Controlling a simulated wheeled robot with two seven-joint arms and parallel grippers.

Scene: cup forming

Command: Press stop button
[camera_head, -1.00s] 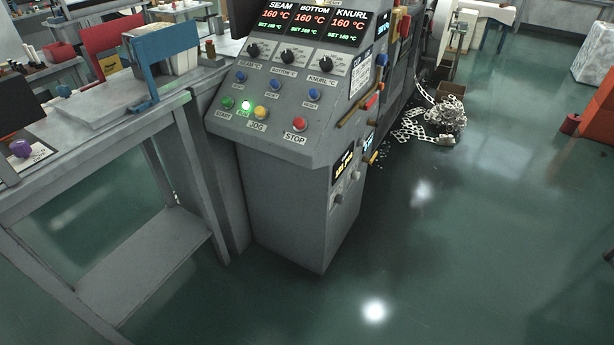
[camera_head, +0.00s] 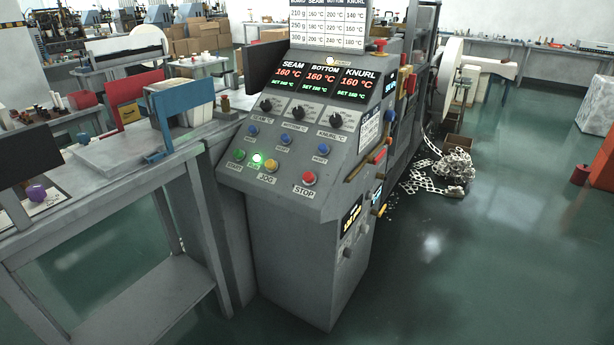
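The red stop button (camera_head: 309,178) sits on the sloped front panel of the grey control console (camera_head: 290,215), just above a white STOP label (camera_head: 304,191). To its left on the same panel are a yellow jog button (camera_head: 271,166), a lit green button (camera_head: 256,159) and a green start button (camera_head: 239,155). Blue buttons and black knobs are higher up. The three displays (camera_head: 321,78) read 160 °C under SEAM, BOTTOM and KNURL. Neither of my grippers is in view.
A grey workbench (camera_head: 110,215) stands against the console's left side, with a blue panel (camera_head: 184,102) and a red panel (camera_head: 124,90) on it. Scrap strips (camera_head: 445,172) lie on the floor behind the console at right. The green floor (camera_head: 490,270) at right front is clear.

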